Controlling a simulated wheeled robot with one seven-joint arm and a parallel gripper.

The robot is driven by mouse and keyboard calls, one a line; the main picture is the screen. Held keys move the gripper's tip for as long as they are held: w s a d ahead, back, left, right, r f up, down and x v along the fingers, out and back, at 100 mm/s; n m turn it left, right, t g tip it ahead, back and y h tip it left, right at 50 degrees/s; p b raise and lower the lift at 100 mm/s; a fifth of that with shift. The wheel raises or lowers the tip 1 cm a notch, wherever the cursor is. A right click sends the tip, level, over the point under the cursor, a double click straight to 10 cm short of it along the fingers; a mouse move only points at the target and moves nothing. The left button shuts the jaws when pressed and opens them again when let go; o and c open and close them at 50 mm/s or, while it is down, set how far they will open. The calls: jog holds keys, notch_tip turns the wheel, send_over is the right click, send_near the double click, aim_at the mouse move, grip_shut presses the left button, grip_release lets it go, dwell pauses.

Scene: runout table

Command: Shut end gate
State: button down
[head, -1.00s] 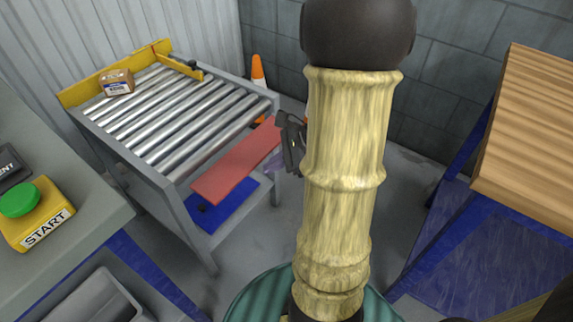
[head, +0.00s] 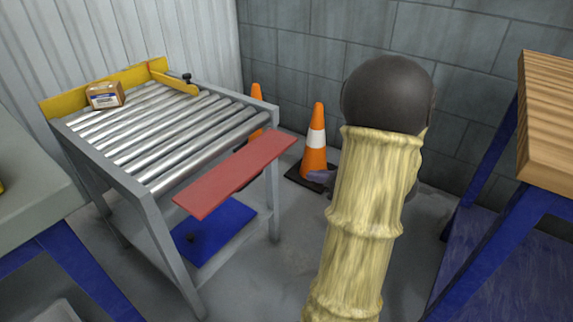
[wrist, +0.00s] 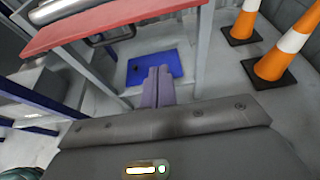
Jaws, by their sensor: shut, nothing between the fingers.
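The end gate looks to be the red flat panel (head: 237,175) along the near end of the roller table (head: 147,185). It sticks outward from the end of the rollers, lowered rather than upright. In the wrist view the red panel (wrist: 115,22) crosses the top left.
A small cardboard box (head: 105,95) sits on the rollers by the yellow rail (head: 75,98). An orange cone (head: 315,155) stands right of the table, with another behind the table's corner. A blue mat (head: 215,230) lies under the gate. A wooden-topped table (head: 548,130) stands at right.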

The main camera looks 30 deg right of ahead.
jog(key=b+x, duration=0.5)
jog(key=x, duration=0.5)
notch_tip(320, 180, up, 4)
jog(key=shift+f+b, duration=0.1)
jog(key=shift+b, duration=0.4)
jog(key=shift+r+p, duration=0.25)
jog(key=shift+p, duration=0.2)
jog(key=shift+r+g+p, duration=0.1)
jog(key=shift+g+p, duration=0.2)
jog(key=shift+p, duration=0.2)
